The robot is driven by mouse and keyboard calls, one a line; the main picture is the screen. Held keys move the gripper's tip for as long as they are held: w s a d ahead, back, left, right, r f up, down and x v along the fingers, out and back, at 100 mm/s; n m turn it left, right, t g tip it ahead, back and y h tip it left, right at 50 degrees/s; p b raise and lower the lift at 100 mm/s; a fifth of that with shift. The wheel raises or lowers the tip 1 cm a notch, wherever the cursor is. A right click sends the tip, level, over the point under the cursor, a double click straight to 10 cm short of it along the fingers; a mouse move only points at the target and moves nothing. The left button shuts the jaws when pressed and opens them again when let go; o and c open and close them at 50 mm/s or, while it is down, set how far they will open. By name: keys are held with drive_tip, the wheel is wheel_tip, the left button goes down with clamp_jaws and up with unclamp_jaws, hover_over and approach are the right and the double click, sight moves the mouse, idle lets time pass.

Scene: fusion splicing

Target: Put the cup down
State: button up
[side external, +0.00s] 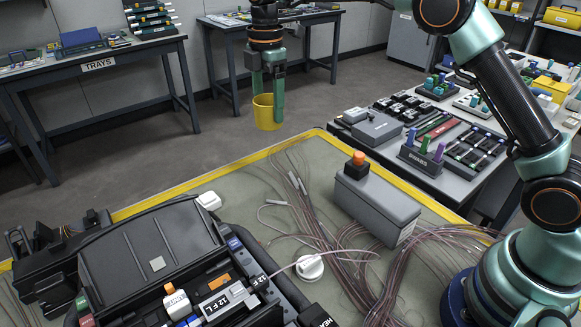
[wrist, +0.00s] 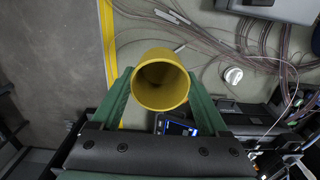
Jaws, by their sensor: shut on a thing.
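The yellow cup (side external: 267,112) hangs in the air, held between the two green fingers of my gripper (side external: 267,98) in the side external view. In that view it appears just beyond the yellow-edged far side of the work table (side external: 235,170), and how high it is above the table I cannot tell exactly. In the wrist view the cup (wrist: 162,80) sits between the finger ends of my gripper (wrist: 160,85), its round opening facing the camera. Its inside is dark and looks empty.
A black splicing machine (side external: 150,245) fills the table's front left. A grey box with an orange knob (side external: 375,205) stands at the right. Thin loose cables (side external: 330,235) and a white round knob (side external: 310,267) lie between them. Bare mat shows near the far edge.

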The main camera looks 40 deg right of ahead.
wheel_tip(320, 180, down, 18)
drive_tip(key=shift+f, duration=0.25)
idle(0.3)
drive_tip(key=shift+f, duration=0.2)
drive_tip(key=o, duration=1.4)
drive_tip(key=shift+r, duration=0.1)
